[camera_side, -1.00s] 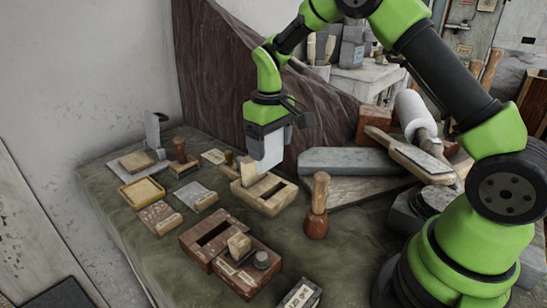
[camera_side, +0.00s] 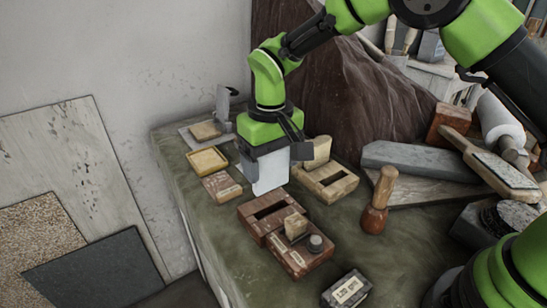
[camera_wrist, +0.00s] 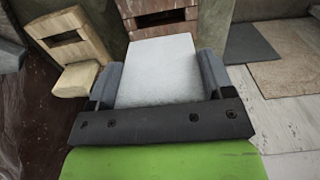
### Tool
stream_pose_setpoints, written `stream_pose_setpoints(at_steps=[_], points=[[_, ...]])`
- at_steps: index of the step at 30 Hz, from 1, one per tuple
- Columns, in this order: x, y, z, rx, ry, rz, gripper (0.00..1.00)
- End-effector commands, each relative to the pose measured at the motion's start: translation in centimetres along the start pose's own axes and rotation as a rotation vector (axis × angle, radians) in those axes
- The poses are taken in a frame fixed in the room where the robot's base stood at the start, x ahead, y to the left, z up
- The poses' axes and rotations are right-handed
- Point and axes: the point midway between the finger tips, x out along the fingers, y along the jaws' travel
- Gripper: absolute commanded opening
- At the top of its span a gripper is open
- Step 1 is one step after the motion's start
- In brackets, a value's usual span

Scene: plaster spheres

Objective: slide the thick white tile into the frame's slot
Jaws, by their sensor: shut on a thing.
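My gripper (camera_side: 272,158) is shut on the thick white tile (camera_side: 269,177), which hangs upright below the jaws. In the wrist view the tile (camera_wrist: 158,70) sits between both fingers. A red-brown frame (camera_side: 245,219) with a dark slot lies just in front of the tile in the side view. A pale wooden frame (camera_side: 342,190) with a slot lies to the right of the tile. The wrist view shows the pale frame (camera_wrist: 88,38) at upper left and the red-brown frame (camera_wrist: 160,30) beyond the tile. The tile appears outside both slots; its exact height is unclear.
A yellow tray (camera_side: 207,170) and a small reddish block (camera_side: 221,187) lie left of the tile. A wooden-handled tool (camera_side: 380,190) stands right of the frames. A dark labelled block (camera_side: 347,290) lies at the front. A grey slab (camera_side: 410,160) lies behind.

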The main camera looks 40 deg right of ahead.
Motion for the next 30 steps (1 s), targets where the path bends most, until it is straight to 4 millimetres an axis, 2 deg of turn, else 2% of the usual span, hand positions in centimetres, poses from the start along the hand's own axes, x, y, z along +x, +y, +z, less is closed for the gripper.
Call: stream_pose_setpoints(at_steps=[16,30], points=[[4.2,0.0,0.0,-0.001,-0.002,0.001,0.42],[4.6,0.0,0.0,0.0,0.0,0.0,0.42]])
